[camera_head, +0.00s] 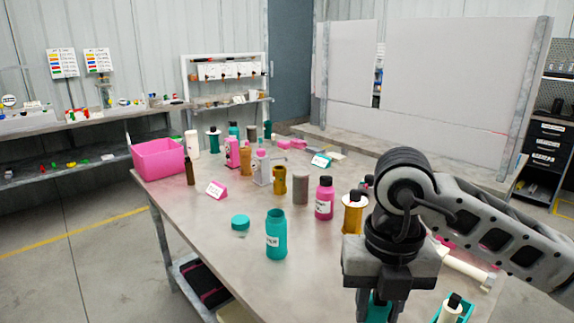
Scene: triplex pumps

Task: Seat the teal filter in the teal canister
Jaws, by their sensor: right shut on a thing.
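The teal canister (276,238) stands upright on the table near the middle of the camera_head view, with a white label on its side. Its top looks uncapped, and a teal lid (240,223) lies on the table just left of it. My right gripper (380,312) points down at the lower right, right of and nearer than the canister. It is shut on a teal thing, which looks like the teal filter (377,309). The fingers hide part of it, and the picture's bottom edge cuts off the rest. My left gripper is not in view.
Right of the canister stand a pink bottle (324,200), a grey cylinder (300,189) and a yellow-brown part (353,214). A pink bin (159,158) sits at the far left of the table. A teal-and-white part (449,309) is at lower right.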

